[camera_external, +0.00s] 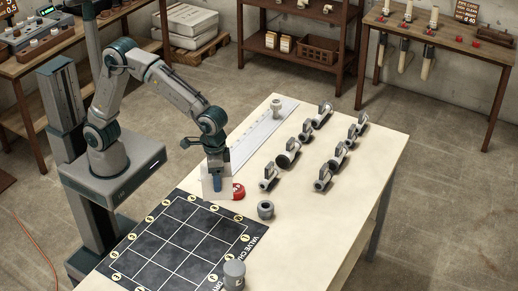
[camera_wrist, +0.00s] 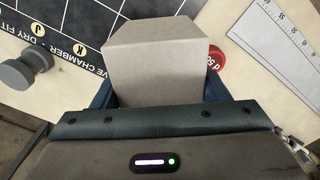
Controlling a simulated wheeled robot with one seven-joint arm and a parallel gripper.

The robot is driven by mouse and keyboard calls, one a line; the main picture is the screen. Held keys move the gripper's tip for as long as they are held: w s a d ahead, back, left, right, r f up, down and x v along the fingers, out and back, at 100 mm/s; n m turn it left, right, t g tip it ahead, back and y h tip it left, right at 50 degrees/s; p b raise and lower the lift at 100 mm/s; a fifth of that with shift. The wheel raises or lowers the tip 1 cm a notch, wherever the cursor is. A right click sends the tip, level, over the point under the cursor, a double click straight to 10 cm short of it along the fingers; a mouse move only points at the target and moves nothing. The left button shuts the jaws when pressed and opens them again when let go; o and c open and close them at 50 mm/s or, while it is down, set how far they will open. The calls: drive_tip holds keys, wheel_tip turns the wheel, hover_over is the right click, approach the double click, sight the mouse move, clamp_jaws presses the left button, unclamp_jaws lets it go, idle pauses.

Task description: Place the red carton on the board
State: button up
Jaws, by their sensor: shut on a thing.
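A pale grey-beige carton (camera_external: 209,187) is between the fingers of my gripper (camera_external: 217,184), which is shut on it. No red carton shows in either view. In the wrist view the carton (camera_wrist: 155,55) fills the space between the blue fingers (camera_wrist: 158,97). The black board (camera_external: 178,240), with a white grid and round yellow letter marks, lies on the table just in front of the carton. In the wrist view the board (camera_wrist: 62,32) is at the upper left. I cannot tell whether the carton touches the table.
A red round piece (camera_external: 238,191) lies right beside the carton. A grey ring-like fitting (camera_external: 265,209) stands near the board, and a grey cylinder (camera_external: 234,275) at its near corner. Several pipe fittings (camera_external: 288,153) stand farther right. A white ruler strip (camera_external: 250,140) lies behind. The grid squares are clear.

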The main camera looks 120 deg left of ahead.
drive_tip(key=s+d+m, duration=0.3)
drive_tip(key=d+m, duration=0.1)
drive_tip(key=d, duration=0.6)
drive_tip(key=s+d+m, duration=0.2)
drive_tip(key=d+m, duration=0.1)
drive_tip(key=d, duration=0.8)
drive_tip(key=p, duration=0.3)
hover_over(205, 243)
wheel_tip(205, 243, down, 7)
drive_tip(key=shift+f, duration=1.95)
drive_tip(key=shift+f, duration=0.2)
drive_tip(key=o, duration=1.2)
drive_tip(key=shift+r, duration=0.15)
